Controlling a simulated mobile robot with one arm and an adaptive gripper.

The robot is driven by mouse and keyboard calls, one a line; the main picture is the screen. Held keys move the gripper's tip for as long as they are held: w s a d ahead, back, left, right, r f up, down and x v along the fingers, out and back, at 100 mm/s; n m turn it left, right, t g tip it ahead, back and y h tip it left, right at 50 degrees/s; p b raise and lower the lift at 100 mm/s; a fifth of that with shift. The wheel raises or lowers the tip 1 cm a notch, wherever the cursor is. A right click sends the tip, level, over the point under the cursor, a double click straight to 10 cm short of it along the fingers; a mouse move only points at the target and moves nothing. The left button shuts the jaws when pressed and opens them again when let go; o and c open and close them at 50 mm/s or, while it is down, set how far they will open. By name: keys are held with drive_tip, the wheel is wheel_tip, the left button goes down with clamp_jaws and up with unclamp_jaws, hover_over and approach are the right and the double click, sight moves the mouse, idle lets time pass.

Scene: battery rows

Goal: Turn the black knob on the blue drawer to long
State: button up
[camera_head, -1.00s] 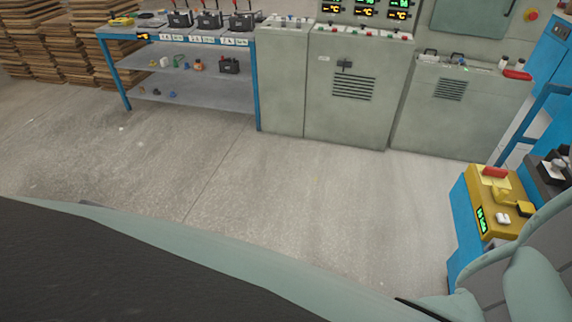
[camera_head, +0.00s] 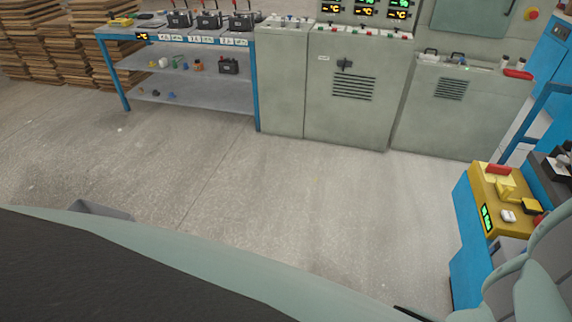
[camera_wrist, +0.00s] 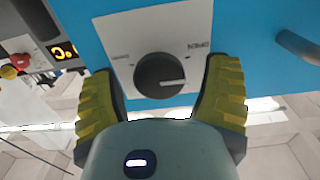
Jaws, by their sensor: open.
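In the wrist view the black knob (camera_wrist: 159,75) sits on a white plate (camera_wrist: 150,30) on the blue drawer front (camera_wrist: 262,22). A pale pointer line on the knob points to the right. Small upside-down labels stand on the plate to either side of the knob; I cannot read them surely. My gripper (camera_wrist: 162,68) is open, with one yellow ridged finger on each side of the knob. Gaps show between the fingers and the knob, so nothing is gripped. My gripper and the knob do not show in the head view.
A grey bar handle (camera_wrist: 298,47) is right of the plate in the wrist view. In the head view a yellow-topped unit (camera_head: 488,222) stands beside my arm at right. Grey cabinets (camera_head: 345,125) and a blue-framed bench (camera_head: 190,105) stand behind open floor.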

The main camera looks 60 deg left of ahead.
drive_tip(key=c, duration=1.2)
drive_tip(key=shift+f+m, duration=0.1)
drive_tip(key=shift+m, duration=0.2)
drive_tip(key=shift+s+f+m+b, duration=0.1)
drive_tip(key=shift+m+b, duration=0.45)
drive_tip(key=shift+m, duration=0.05)
drive_tip(key=m+b, duration=0.2)
drive_tip(key=m, duration=0.2)
drive_tip(key=shift+d, duration=0.1)
drive_tip(key=m+b, duration=0.2)
drive_tip(key=m, duration=0.2)
drive_tip(key=shift+s, duration=0.1)
drive_tip(key=shift+m+b, duration=0.45)
drive_tip(key=shift+m, duration=0.45)
